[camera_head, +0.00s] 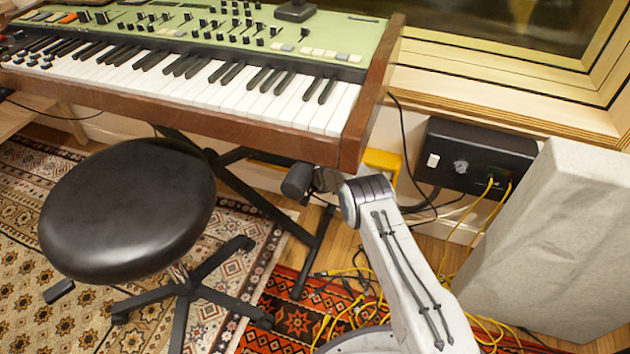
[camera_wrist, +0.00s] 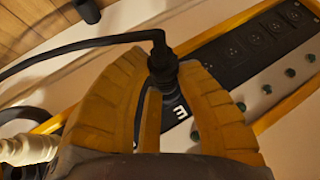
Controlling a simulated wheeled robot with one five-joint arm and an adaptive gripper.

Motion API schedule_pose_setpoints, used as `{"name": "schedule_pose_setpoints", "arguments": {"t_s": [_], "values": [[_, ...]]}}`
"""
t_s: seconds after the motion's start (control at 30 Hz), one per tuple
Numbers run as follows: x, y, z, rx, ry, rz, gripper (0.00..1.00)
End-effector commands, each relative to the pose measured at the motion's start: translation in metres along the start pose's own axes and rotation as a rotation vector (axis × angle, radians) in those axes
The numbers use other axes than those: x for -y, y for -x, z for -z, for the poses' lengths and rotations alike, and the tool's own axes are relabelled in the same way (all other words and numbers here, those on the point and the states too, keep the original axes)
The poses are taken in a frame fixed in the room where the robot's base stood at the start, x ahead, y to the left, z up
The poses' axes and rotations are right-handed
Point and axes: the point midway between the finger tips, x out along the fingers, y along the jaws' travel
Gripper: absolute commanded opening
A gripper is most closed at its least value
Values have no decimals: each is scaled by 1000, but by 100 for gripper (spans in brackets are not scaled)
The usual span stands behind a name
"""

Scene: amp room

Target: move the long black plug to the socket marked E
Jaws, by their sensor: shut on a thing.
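In the wrist view my gripper (camera_wrist: 163,80) has its two yellow fingers shut on the long black plug (camera_wrist: 161,62). A black cable leaves the plug's top and runs left. The plug is over a dark panel in a yellow-edged strip (camera_wrist: 290,97), beside a white letter E (camera_wrist: 180,112) that appears turned. The socket under the plug is hidden by the plug and fingers, so I cannot tell whether the plug is in it. In the head view the gripper and plug cannot be made out; part of the yellow strip (camera_head: 383,163) shows behind my arm.
Several sockets (camera_wrist: 232,49) and green round parts (camera_wrist: 240,106) line the strip. A pale plug-like thing (camera_wrist: 30,150) is at left. The keyboard (camera_head: 200,90) overhangs the area; a stool (camera_head: 125,210), a black wall box (camera_head: 475,157), yellow cables (camera_head: 355,300) and a grey block (camera_head: 560,240) stand around.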

Motion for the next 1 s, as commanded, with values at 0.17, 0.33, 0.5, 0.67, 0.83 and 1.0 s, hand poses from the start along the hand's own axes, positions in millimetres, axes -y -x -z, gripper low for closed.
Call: {"name": "schedule_pose_setpoints", "arguments": {"t_s": [0.17,0.33,0.5,0.67,0.83,1.0], "values": [[0,-1,2,-1,0,0,0],[0,-1,1,0,0,-1,34],[0,-1,1,0,0,0,49],[0,-1,1,-1,0,0,55],[0,-1,1,0,0,0,55],[1,2,-2,1,1,1,55]]}}
